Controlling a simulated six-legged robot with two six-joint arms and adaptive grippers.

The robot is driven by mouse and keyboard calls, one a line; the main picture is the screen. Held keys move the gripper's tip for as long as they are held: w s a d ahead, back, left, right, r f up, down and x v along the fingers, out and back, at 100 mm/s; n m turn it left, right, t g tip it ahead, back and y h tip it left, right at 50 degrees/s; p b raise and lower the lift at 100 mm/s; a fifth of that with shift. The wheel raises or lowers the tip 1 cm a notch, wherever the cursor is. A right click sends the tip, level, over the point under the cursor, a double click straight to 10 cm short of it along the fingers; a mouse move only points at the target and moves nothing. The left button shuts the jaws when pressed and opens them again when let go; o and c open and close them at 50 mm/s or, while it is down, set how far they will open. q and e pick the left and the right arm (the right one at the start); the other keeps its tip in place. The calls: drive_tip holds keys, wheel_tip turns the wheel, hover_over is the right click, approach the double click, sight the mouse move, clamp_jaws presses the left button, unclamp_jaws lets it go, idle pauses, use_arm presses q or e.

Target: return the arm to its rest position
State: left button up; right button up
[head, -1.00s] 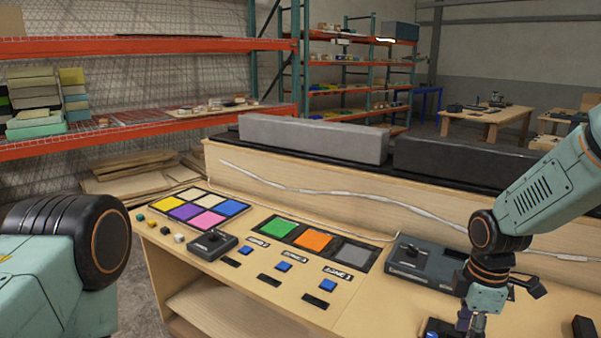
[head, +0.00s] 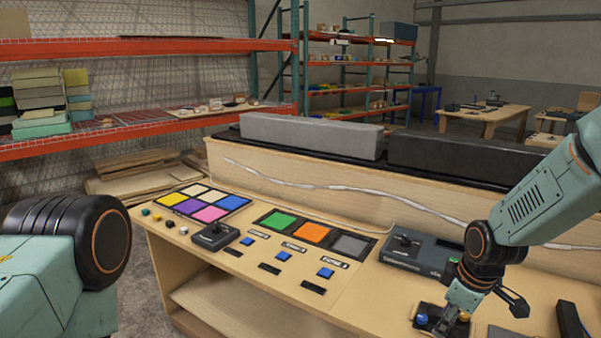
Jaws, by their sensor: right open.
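My right arm comes in from the right, and its right gripper (head: 453,325) points down over the right part of the wooden console (head: 350,308). The gripper is open, and I see nothing held in it. Its fingertips are small and partly cut by the bottom edge.
The console carries a six-colour panel (head: 204,203), a green, orange and grey panel (head: 314,233), a black joystick box (head: 212,237) and a dark grey joystick unit (head: 416,252). Several blue buttons lie between. A dark upright object (head: 573,325) stands right of the gripper. Orange shelves stand behind.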

drive_tip(key=s+a+f+m+t, duration=0.1)
drive_tip(key=s+a+f+m, duration=0.3)
drive_tip(key=f+m, duration=0.15)
drive_tip(key=s+a+f+m+g+b, duration=0.1)
drive_tip(key=s+f, duration=0.4)
drive_tip(key=s, duration=0.5)
drive_tip(key=s+f+m+g+b, duration=0.1)
drive_tip(key=s+f+m, duration=0.1)
drive_tip(key=s+f, duration=0.4)
drive_tip(key=s+a+f+m+g+b, duration=0.1)
drive_tip(key=s+f, duration=0.4)
drive_tip(key=s, duration=1)
drive_tip(key=shift+s+a+f+m+g+b, duration=0.15)
drive_tip(key=shift+a+m+g+b, duration=0.15)
drive_tip(key=shift+m+g+b, duration=0.15)
